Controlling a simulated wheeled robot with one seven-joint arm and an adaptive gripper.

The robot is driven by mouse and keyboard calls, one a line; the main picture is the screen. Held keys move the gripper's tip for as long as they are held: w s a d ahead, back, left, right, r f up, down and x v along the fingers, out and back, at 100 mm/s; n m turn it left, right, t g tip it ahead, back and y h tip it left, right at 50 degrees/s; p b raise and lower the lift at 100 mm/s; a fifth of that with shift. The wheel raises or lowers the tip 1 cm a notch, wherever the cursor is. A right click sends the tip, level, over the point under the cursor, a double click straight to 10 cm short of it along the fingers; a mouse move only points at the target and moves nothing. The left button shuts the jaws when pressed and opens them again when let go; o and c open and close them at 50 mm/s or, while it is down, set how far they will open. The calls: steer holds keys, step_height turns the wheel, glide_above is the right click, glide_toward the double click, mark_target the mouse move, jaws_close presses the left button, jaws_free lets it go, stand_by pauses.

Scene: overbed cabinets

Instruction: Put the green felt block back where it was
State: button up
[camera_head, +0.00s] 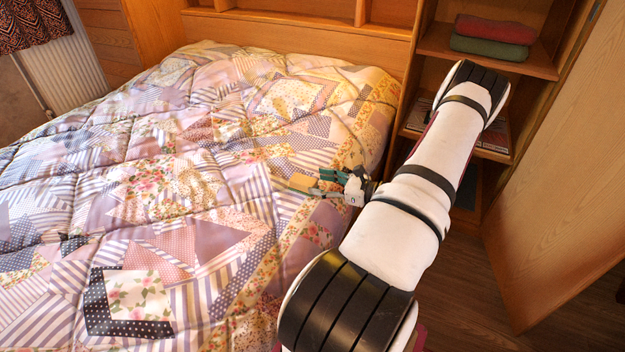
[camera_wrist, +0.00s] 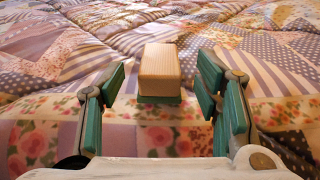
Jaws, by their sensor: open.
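The green felt block (camera_wrist: 159,66) is a pale wooden block with a green layer along its bottom. It rests on the patchwork quilt. In the head view the block (camera_head: 301,182) lies near the right side of the bed, just left of my gripper (camera_head: 328,182). In the wrist view my gripper (camera_wrist: 162,80) is open, with one green-padded finger on each side. The block is centred between the fingers and a little beyond them, with a gap on both sides. The fingers hold nothing.
The quilted bed (camera_head: 150,190) fills the left and middle. An open shelf unit (camera_head: 432,45) stands at back right, with folded red cloth (camera_head: 495,28) and green cloth (camera_head: 488,47) above, and flat items, partly hidden by my arm, below. A wooden door (camera_head: 560,170) stands open at right.

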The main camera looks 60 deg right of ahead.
steer(key=s+r+p, duration=0.1)
steer(key=s, duration=0.7)
steer(key=w+a+r+n+g+y, duration=0.5)
steer(key=w+a+r+n+y, duration=0.35)
steer(key=r, duration=0.55)
steer(key=w+a+r+n+g, duration=0.1)
steer(key=a+r+n+g, duration=0.5)
steer(key=a, duration=0.6)
steer(key=w+a+r+n+g, duration=0.25)
steer(key=a+r+n, duration=0.45)
steer(key=a, duration=0.4)
steer(key=s+a+r+n+g+h, duration=0.4)
steer(key=s+a+n, duration=0.15)
steer(key=a, duration=0.25)
steer(key=s+a+r+n+t+h, duration=0.1)
steer(key=s+a+n+h, duration=0.2)
steer(key=s, duration=1.1)
steer(key=n+h, duration=0.3)
steer(key=n, duration=0.1)
steer(key=shift+s+a+r+n+t, duration=0.15)
steer(key=shift+n+t, duration=0.2)
steer(key=shift+n, duration=0.05)
